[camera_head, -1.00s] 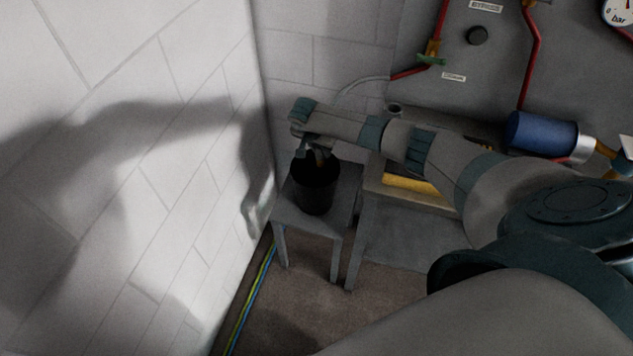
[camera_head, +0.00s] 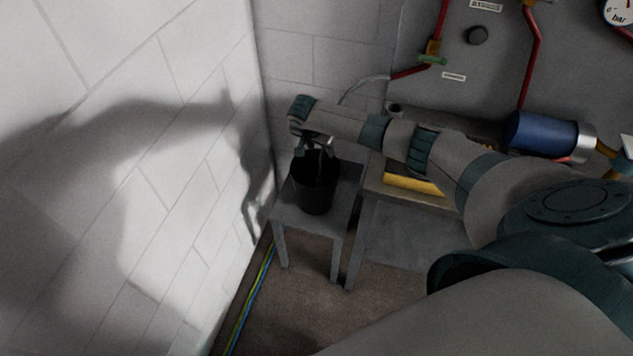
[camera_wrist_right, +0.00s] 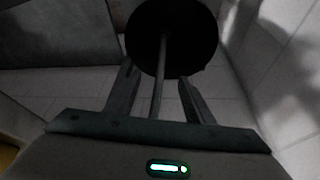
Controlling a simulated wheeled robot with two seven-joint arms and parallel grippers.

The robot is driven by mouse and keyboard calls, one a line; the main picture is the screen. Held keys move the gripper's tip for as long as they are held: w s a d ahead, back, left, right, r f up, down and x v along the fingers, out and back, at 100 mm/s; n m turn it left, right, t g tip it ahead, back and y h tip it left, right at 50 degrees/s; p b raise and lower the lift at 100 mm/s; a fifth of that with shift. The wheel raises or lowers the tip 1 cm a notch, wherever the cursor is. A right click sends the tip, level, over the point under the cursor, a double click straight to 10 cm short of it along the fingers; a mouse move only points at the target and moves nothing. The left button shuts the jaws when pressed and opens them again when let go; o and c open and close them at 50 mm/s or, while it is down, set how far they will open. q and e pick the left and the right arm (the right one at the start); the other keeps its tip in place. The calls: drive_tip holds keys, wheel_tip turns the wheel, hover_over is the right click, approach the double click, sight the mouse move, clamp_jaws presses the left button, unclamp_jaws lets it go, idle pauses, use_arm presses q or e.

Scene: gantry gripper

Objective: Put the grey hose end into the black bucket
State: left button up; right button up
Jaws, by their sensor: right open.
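The black bucket (camera_head: 314,193) stands upright on a small grey stool. Its dark opening shows at the top of the right wrist view (camera_wrist_right: 172,62). My right gripper (camera_head: 317,152) is just above the bucket, pointing down. In the right wrist view its two fingers (camera_wrist_right: 158,88) are spread apart. The grey hose (camera_wrist_right: 159,80) runs between the fingers, with a gap on each side, and reaches over the rim into the bucket's dark opening. In the head view the hose (camera_head: 362,84) arches from the wall panel and passes behind my right arm. My left gripper is not in view.
The grey stool (camera_head: 345,187) stands near the white block wall (camera_head: 180,150) at left. A bench with a yellow object (camera_head: 411,184) is right of it. A grey panel (camera_head: 440,100) carries red pipes and a blue cylinder (camera_head: 541,131). My right arm covers much of the right side.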

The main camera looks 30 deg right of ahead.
drive_tip(key=b+v, duration=0.2)
drive_tip(key=v, duration=1.4)
drive_tip(key=shift+a+r+b, duration=0.15)
drive_tip(key=shift+r+b, duration=0.05)
drive_tip(key=shift+b, duration=0.1)
